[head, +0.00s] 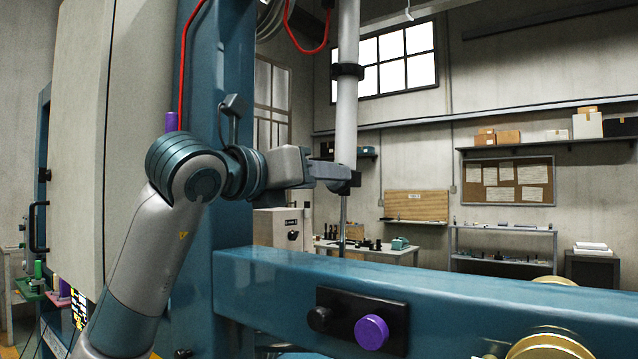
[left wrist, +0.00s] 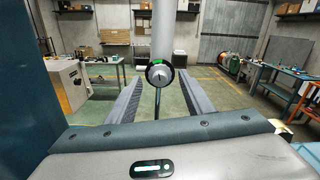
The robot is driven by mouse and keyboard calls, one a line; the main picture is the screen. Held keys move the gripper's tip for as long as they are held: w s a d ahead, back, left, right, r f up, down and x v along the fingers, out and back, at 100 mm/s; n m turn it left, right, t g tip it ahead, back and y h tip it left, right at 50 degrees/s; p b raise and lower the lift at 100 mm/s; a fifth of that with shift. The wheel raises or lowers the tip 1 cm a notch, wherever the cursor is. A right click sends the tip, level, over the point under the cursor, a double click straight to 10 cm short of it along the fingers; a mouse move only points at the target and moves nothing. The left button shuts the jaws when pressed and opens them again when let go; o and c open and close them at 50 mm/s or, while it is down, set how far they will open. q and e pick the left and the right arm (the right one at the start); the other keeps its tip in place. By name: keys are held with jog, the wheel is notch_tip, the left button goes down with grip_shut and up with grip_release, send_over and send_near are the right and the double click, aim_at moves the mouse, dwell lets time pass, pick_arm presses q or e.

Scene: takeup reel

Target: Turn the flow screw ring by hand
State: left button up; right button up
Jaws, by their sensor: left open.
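A white vertical tube (head: 347,110) hangs down from above, with a black collar (head: 347,71) partway up. At its lower end, the left wrist view shows a round dark ring (left wrist: 150,73) with a green edge and a pale tip. I take this to be the flow screw ring. A thin rod (left wrist: 157,104) runs below it. My left gripper (head: 346,178) is at the tube's lower end and hides most of the ring in the head view. Its two fingers (left wrist: 159,84) are open, one on each side of the ring, with visible gaps. My right gripper is not in view.
A blue beam (head: 440,290) crosses below, with a black plate holding a purple knob (head: 371,332) and a black knob (head: 320,319). A blue column (head: 236,130) stands close behind my left arm. Brass rollers (head: 550,345) are at lower right.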

pick_arm(q)
jog(key=shift+w+d, duration=0.1)
jog(key=shift+w, duration=0.05)
jog(key=shift+x, duration=0.85)
jog(key=c, duration=0.8)
jog(key=shift+o, duration=0.2)
jog(key=shift+f, duration=0.1)
jog(key=shift+m, duration=0.6)
jog(key=o, duration=0.8)
jog(key=shift+o, duration=0.2)
